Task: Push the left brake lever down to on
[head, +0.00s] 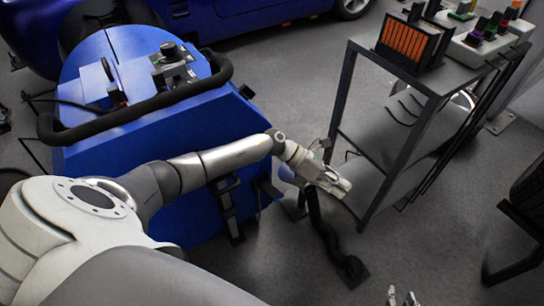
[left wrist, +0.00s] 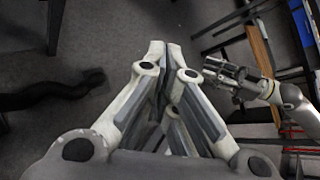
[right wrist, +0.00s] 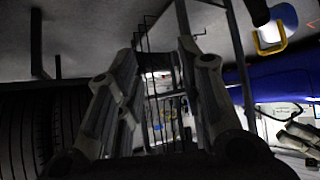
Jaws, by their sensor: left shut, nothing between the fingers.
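The blue dynamometer unit (head: 150,150) stands at the left in the head view. My right gripper (head: 402,299) is at the bottom edge of the head view. Its fingers stand apart in the right wrist view (right wrist: 158,50), with nothing between them.
A dark metal shelf cart (head: 392,140) stands right of my left gripper, with an orange-fronted box (head: 405,42) on top. A black hose (head: 325,235) rises from the floor below the gripper. A black padded bar (head: 130,112) crosses the unit's top. A tyre (head: 530,195) is at far right.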

